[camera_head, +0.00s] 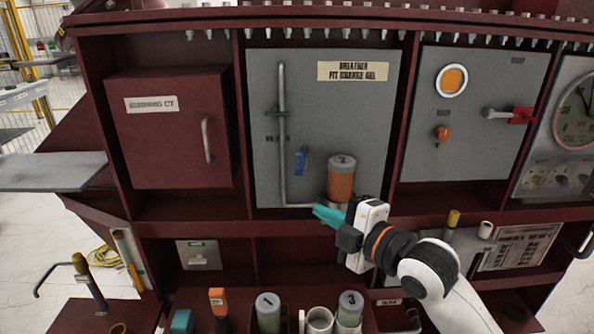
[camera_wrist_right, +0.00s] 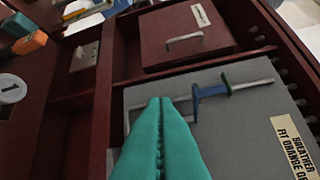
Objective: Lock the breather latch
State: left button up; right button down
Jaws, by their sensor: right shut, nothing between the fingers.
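The breather panel (camera_head: 320,110) is a grey plate with a labelled sign. A small blue latch (camera_head: 301,160) stands out from it, left of an orange canister (camera_head: 341,183) with a grey cap marked 2. A green piece (camera_head: 277,112) sits on the vertical grey pipe (camera_head: 283,150). My right gripper (camera_head: 318,212) has teal fingers, shut and empty, below the latch at the pipe's lower end. In the right wrist view, the shut fingertips (camera_wrist_right: 160,102) point toward the panel; a blue part (camera_wrist_right: 209,91) and green piece (camera_wrist_right: 225,82) show beyond them. My left gripper is out of view.
A closed red door (camera_head: 168,130) with a handle is left of the panel. A grey panel (camera_head: 470,110) with a red-tipped lever is at the right. Numbered canisters (camera_head: 268,311) and a white cup (camera_head: 319,320) stand below, at the front.

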aim_at(298, 168)
notch_tip(298, 168, up, 6)
jog(key=s+a+n+y, duration=0.1)
jog(key=s+n, duration=0.1)
jog(key=n, duration=0.2)
jog(key=shift+s+a+y, duration=0.3)
jog(key=shift+s+y, duration=0.1)
jog(key=shift+w, duration=0.1)
jog(key=w+a+p, duration=0.1)
jog(key=w, duration=0.2)
jog(key=w+a+p, duration=0.1)
jog(key=w+p, duration=0.1)
jog(key=w+a+p, duration=0.1)
jog(key=w, duration=0.2)
jog(key=shift+w+a+p, duration=0.25)
jog(key=shift+w+p, duration=0.05)
jog(key=shift+p, duration=0.05)
jog(key=shift+w+d, duration=0.1)
jog(key=shift+d, duration=0.2)
jog(key=shift+a, duration=0.1)
jog(key=shift+a, duration=0.1)
